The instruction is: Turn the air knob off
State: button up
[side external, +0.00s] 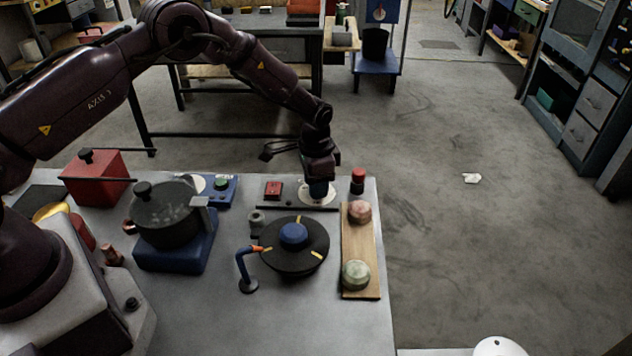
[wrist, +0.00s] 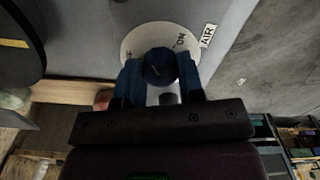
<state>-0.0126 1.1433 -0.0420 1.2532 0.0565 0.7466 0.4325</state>
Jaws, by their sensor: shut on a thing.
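The air knob (wrist: 160,66) is a dark blue round knob on a white round dial plate (wrist: 133,42). The plate carries the word ON, and an AIR label (wrist: 207,35) sits beside it. My gripper (wrist: 160,80) has its two blue fingers on either side of the knob, shut on it. In the side view my gripper (side external: 319,182) points down at the back edge of the table, over the white dial plate (side external: 305,197). The knob is mostly hidden there by the fingers. I cannot tell which way the knob points.
In front are a dark turntable (side external: 294,260) and a wooden board (side external: 361,240) with two domes. A pot (side external: 165,220) stands on a blue block further left.

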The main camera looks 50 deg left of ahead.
jog(key=n, duration=0.5)
jog(key=shift+d, duration=0.1)
jog(key=n, duration=0.6)
jog(key=shift+n, duration=0.5)
jog(key=o, duration=0.9)
jog(key=shift+r, duration=0.15)
notch_tip(320, 180, up, 13)
jog(key=shift+f, duration=0.1)
